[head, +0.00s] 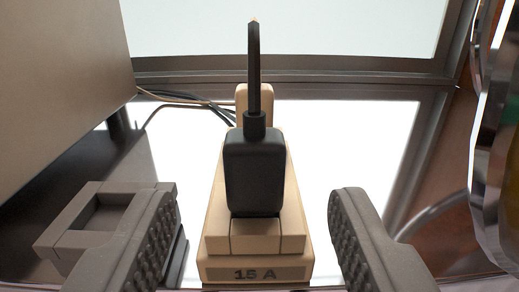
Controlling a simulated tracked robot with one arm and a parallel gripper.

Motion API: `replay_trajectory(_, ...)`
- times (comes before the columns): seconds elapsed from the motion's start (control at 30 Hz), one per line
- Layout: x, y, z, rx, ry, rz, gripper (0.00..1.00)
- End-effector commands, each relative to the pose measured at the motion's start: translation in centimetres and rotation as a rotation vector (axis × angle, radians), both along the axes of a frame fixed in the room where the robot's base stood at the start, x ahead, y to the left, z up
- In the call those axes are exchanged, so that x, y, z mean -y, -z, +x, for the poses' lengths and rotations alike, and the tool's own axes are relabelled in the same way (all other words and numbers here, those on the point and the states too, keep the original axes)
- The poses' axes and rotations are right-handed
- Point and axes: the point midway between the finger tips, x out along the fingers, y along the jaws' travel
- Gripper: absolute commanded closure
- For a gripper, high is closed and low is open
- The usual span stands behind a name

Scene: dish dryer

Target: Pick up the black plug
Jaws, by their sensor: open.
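The black plug (254,172) stands upright on the beige power strip (238,272) in the middle of the view. Its cord (254,75) rises straight up from its top. The strip's front face is marked "15 A". My gripper (250,222) is open, with one grey ridged finger to the left of the plug and one to the right. Both fingers look clear of the plug and the strip. The prongs of the plug are hidden.
A beige box-like body (60,75) fills the upper left. Thin cables (180,98) run behind the strip. A shiny glass-like object (495,150) stands at the right edge. A window frame (300,70) is at the back.

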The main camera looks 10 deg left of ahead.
Motion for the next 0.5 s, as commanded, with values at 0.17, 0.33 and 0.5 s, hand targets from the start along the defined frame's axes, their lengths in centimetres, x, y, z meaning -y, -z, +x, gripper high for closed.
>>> replay_trajectory(0.17, -0.4, 0.2, 2.1, -0.001, 0.000, 0.003, 0.49)
replay_trajectory(0.33, -0.7, 0.0, 3.2, 0.001, -0.001, 0.002, 0.49)
replay_trajectory(0.5, -0.7, 0.0, 3.4, 0.002, 0.000, 0.001, 0.49)
